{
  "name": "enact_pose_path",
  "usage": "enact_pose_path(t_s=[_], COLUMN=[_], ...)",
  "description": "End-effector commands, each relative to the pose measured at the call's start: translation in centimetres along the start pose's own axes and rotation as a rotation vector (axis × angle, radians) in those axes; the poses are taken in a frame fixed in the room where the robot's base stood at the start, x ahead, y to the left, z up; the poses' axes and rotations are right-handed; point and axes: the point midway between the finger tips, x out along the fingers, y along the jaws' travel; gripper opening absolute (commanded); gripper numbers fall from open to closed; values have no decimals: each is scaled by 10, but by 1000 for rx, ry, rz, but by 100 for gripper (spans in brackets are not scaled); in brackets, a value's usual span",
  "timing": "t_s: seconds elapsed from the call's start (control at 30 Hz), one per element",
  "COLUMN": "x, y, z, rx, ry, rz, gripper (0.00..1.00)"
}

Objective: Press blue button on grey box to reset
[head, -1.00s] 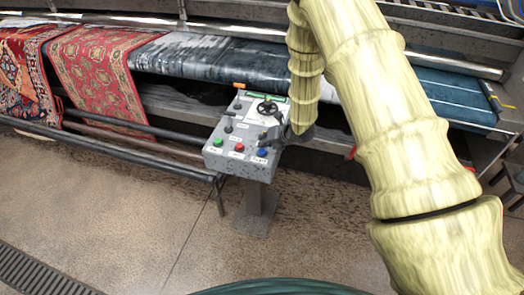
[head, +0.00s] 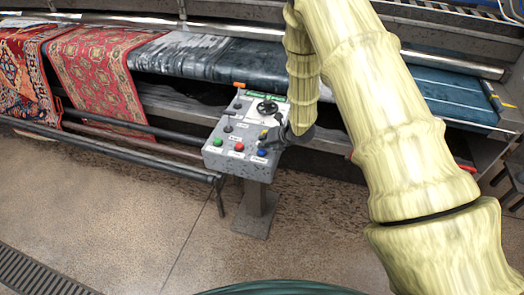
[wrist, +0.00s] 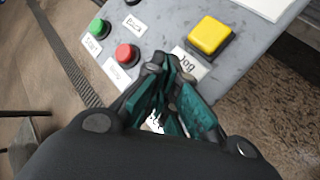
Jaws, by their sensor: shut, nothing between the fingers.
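The grey box (head: 229,165) stands on a post, with its control face up. The blue button (head: 262,153) sits at the front right corner of this face in the head view. In the wrist view the blue button is hidden behind my fingers. My gripper (head: 266,143) is shut and empty, its tips just above and beside the blue button. I cannot tell whether they touch it. In the wrist view my gripper (wrist: 168,72) covers the panel's edge, close to a "Jog" label (wrist: 190,62).
A red button (head: 239,147) and a green button (head: 217,142) lie left of the blue one. A yellow button (wrist: 210,36) is near the fingers. Rugs (head: 100,75) hang on the machine behind. Open floor lies in front.

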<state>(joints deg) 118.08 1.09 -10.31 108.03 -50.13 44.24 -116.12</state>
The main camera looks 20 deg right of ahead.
Motion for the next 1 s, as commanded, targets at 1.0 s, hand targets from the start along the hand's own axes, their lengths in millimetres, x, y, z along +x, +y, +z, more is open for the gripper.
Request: enact_pose_path(t_s=[1.0], x=[6], y=[-4], z=[-4], rx=[0], ry=[0], rz=[0], gripper=[0])
